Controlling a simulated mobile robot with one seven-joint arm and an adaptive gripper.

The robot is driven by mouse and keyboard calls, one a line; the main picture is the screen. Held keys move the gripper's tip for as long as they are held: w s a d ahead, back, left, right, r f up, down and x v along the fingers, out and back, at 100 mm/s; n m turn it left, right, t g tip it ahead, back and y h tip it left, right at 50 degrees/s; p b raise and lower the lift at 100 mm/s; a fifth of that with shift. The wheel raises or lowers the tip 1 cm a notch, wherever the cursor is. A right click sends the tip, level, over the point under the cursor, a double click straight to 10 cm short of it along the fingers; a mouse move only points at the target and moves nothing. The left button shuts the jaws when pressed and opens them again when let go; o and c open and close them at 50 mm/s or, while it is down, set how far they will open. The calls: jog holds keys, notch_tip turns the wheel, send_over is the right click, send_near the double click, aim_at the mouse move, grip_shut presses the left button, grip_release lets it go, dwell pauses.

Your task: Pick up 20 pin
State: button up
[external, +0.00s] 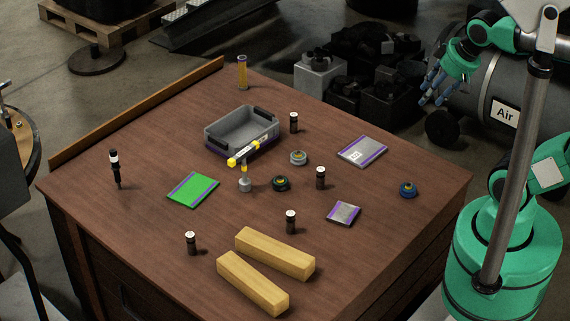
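No label reading 20 pin is legible, so I cannot tell which part it is. Several small round connector-like parts lie on the brown table: a dark one with a yellow-green centre (281,183), a grey one with a yellowish centre (299,158), and a blue one with a yellow centre (408,190) near the right edge. My gripper (432,101) hangs beyond the table's back right edge, apart from all of these. Its bluish fingers look spread, with nothing seen between them.
A grey bin (213,139) stands mid-table, with a yellow-ended tool (244,153) at its front. Two wooden blocks (275,253) lie at the front. Several dark cylinders (320,178), a green panel (193,189) and grey panels (362,151) are spread around. A raised ledge (140,112) runs along the back left.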

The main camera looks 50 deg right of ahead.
jog(key=shift+o, duration=0.4)
jog(key=w+a+r+n+y+p, duration=0.15)
jog(key=w+a, duration=0.25)
jog(key=w, duration=0.4)
jog(key=w+a+r+n+p, duration=0.1)
jog(key=w+a+r, duration=0.15)
jog(key=w, duration=0.45)
jog(key=w+a+f+n+g+p, duration=0.1)
jog(key=w+a+f+p, duration=0.15)
jog(key=w+a, duration=0.45)
jog(key=w+a+f+n+g+p, duration=0.1)
jog(key=w+a+f+n, duration=0.15)
jog(key=w+a, duration=0.45)
jog(key=w+a+f+n+y+p, duration=0.1)
jog(key=w+a+f+n+p, duration=0.1)
jog(key=w+a+f, duration=0.95)
jog(key=w+a+f+n+p, duration=0.1)
jog(key=a+f, duration=0.6)
jog(key=f, duration=0.2)
jog(key=w+a+f+n+g+p, duration=0.1)
jog(key=a+f, duration=0.6)
jog(key=f, duration=0.2)
jog(key=shift+f+p, duration=0.3)
jog(key=shift+p, duration=0.1)
jog(key=shift+a, duration=0.1)
